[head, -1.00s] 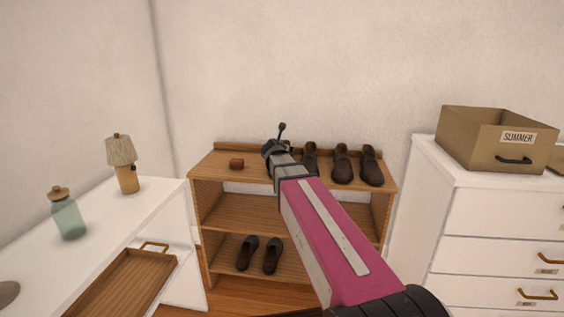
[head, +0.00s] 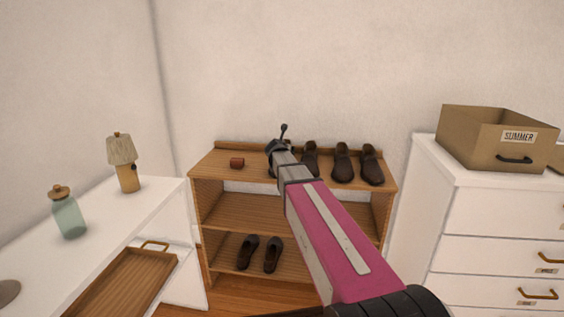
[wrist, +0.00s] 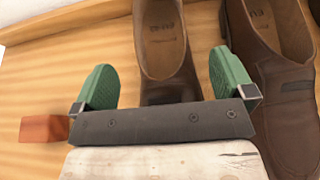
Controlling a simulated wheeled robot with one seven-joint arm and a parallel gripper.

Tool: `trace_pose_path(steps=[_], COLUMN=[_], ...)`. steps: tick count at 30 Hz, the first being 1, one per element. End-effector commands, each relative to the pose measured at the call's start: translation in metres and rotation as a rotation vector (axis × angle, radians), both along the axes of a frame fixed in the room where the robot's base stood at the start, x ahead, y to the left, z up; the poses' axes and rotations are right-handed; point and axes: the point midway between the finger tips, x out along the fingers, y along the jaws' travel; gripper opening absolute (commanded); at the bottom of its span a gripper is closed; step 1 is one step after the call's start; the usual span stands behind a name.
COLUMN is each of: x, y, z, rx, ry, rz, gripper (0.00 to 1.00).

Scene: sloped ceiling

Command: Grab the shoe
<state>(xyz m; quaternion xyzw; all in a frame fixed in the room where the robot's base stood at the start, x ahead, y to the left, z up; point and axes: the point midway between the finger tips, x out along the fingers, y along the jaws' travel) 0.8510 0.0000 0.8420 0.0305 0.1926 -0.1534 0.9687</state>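Brown leather shoes stand in a row on top of the wooden shoe rack; in the head view one shoe (head: 311,158) shows beside my arm, with a pair (head: 342,165) farther right. My gripper (head: 278,147) is over the left end of the row, and my arm hides much of what is under it. In the wrist view, my gripper (wrist: 166,82) is open, its green fingers spread wide. A brown shoe (wrist: 165,45) lies between and beyond the fingers, its front part hidden by the gripper body. Another shoe (wrist: 275,75) is close to the right finger.
A small reddish block (head: 237,162) sits on the rack top (head: 213,165), left of my gripper. Two dark shoes (head: 259,254) stand on the bottom shelf. A white dresser (head: 480,215) with a box (head: 465,148) is on the right. A white table (head: 115,220) is on the left.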

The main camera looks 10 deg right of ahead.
Motion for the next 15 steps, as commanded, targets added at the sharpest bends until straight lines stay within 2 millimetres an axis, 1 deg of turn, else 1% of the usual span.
trace_pose_path(steps=[1,2,3,5,6,15], x=[-0.0002,-0.0002,-0.0001,-0.0002,-0.0002,-0.0001], y=[0.0001,0.0001,0.0002,0.0002,0.0002,0.0003], z=[0.0001,0.0001,0.0001,0.0001,0.0005,0.0031], rx=[0.0,0.0,0.0,0.0,0.0,0.0], ry=[0.0,0.0,0.0,0.0,-0.001,-0.001], rz=[0.0,0.0,0.0,0.0,0.0,0.0], gripper=[0.87,0.77,0.64,0.45,0.42,0.41])
